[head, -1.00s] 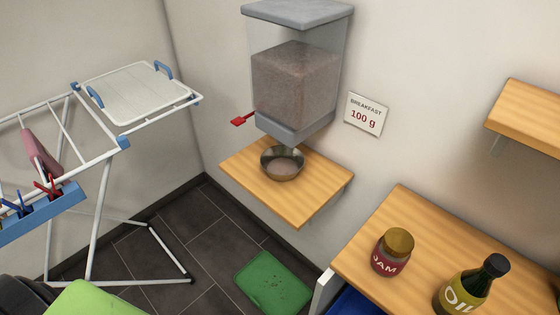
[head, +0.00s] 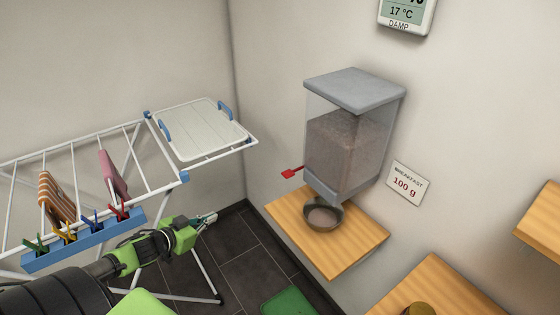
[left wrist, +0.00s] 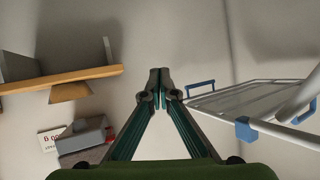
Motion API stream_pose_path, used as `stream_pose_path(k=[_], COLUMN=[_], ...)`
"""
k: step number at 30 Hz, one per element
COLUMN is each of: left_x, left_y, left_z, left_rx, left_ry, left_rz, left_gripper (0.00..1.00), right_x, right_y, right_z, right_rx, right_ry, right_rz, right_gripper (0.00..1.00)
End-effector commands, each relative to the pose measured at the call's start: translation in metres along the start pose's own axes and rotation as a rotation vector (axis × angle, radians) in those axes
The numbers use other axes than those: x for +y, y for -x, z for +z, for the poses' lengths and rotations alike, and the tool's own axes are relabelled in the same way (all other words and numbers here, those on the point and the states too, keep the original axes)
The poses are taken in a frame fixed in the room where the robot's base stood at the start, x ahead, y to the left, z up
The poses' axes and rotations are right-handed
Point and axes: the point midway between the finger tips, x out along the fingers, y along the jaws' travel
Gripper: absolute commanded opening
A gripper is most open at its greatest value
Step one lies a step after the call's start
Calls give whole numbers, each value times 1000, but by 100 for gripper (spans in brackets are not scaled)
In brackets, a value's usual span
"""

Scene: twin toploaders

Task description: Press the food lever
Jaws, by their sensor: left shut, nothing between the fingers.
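The red food lever (head: 292,173) sticks out from the left side of the wall-mounted food dispenser (head: 353,92). The dispenser has a grey lid and a clear hopper holding brownish food. Under its spout a metal bowl (head: 323,217) with some food in it stands on a wooden shelf (head: 345,249). My left gripper (head: 213,217) is shut and empty, left of and lower than the lever, apart from it. In the left wrist view its fingertips (left wrist: 159,72) meet; the dispenser (left wrist: 85,139) shows at lower left. My right gripper is not in view.
A white drying rack (head: 130,150) with a tray, cloths and a blue peg strip (head: 85,245) stands left, close to my left arm. A sign (head: 404,184) reads "BREAKFAST 100 g". A green mat (head: 288,302) lies on the floor. A wooden counter (head: 440,280) is at lower right.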

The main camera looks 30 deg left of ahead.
Motion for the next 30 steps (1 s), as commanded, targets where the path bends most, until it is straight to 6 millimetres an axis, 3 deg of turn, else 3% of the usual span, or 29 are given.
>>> stream_pose_path(k=[1, 3, 6, 10, 12, 16, 30], left_x=[6, 21, 48, 80, 93, 104, 106], left_y=[7, 13, 25, 40, 46, 51, 48], left_z=[-52, -106, -169, -221, -237, -250, -251], left_rx=[50, 108, 169, 211, 222, 231, 234], left_ry=[-15, -19, -23, -26, -26, -26, -25], left_rz=[48, 117, 217, 323, 361, 394, 396], left_gripper=[0, 0, 0, 0, 0, 0, 0], right_x=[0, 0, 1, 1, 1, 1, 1], right_y=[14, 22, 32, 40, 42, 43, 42], right_z=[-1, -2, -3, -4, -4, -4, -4], right_rx=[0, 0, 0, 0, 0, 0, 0], right_ry=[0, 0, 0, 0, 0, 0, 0], right_rz=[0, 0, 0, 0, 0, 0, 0], right_gripper=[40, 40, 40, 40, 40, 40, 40])
